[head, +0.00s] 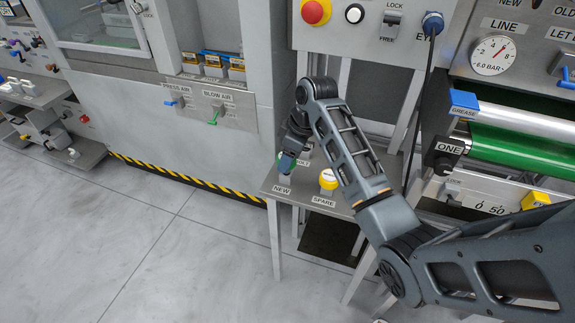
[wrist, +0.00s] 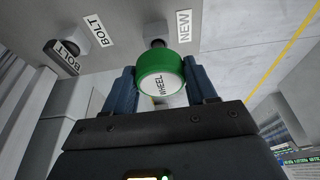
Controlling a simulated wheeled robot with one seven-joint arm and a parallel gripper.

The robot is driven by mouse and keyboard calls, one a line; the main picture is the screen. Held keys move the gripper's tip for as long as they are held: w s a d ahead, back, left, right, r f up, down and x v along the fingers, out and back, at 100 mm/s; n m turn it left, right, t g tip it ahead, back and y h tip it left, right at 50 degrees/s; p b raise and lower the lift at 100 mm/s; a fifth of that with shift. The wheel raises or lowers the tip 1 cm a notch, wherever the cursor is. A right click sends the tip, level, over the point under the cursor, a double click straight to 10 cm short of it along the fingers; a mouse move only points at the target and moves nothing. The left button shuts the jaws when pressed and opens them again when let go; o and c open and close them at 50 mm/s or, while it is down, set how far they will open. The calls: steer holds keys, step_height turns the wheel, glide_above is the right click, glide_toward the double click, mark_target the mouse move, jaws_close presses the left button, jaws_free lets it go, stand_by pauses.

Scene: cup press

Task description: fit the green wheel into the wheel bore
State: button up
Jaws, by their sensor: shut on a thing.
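The green wheel (wrist: 164,70) has a white face marked WHEEL. In the wrist view it sits between the two blue fingers of my gripper (wrist: 161,84), which is shut on it. In the head view my gripper (head: 286,164) is low over the small metal shelf, by the NEW label, and mostly covers the wheel. In the wrist view a dark post (wrist: 155,34) stands behind the wheel, near the NEW label (wrist: 184,28). I cannot tell whether the wheel still touches that post. I cannot pick out the wheel bore in either view.
In the wrist view a bolt (wrist: 77,46) is at the left. A green roller (head: 520,148) and the ONE knob (head: 443,152) are at the right. The floor at left is clear.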

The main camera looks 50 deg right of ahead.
steer(key=shift+r+p, duration=1.1)
